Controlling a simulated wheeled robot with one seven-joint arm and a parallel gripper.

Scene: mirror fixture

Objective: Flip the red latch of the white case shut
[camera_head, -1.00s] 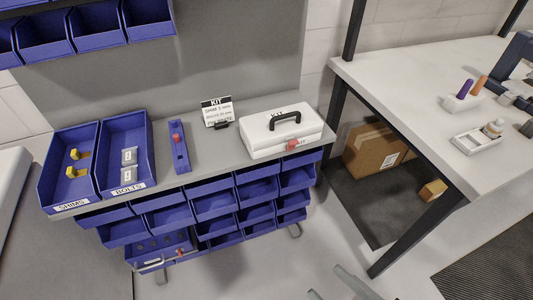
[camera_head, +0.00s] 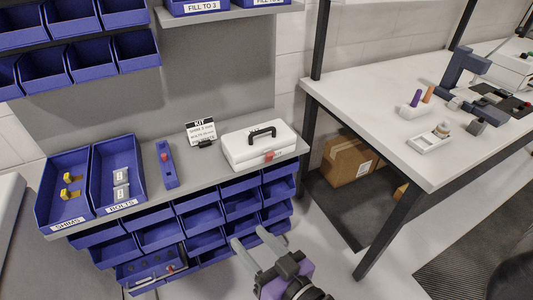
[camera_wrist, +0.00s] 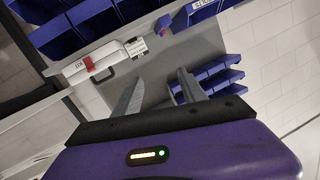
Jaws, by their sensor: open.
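The white case (camera_head: 245,151) sits closed on the grey shelf, its black handle (camera_head: 263,132) on top. In the wrist view the white case (camera_wrist: 103,57) is at the upper left with the red latch (camera_wrist: 89,64). My gripper (camera_head: 248,238) is open and empty, low in front of the shelf and its bins, apart from the case. In the wrist view its two fingers (camera_wrist: 160,88) are spread.
Blue bins of shims (camera_head: 66,222) and bolts (camera_head: 122,207) stand left on the shelf (camera_head: 195,176). A blue holder (camera_head: 166,172) and a kit card (camera_head: 200,132) stand left of the case. A white table (camera_head: 385,112) with small items is at right.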

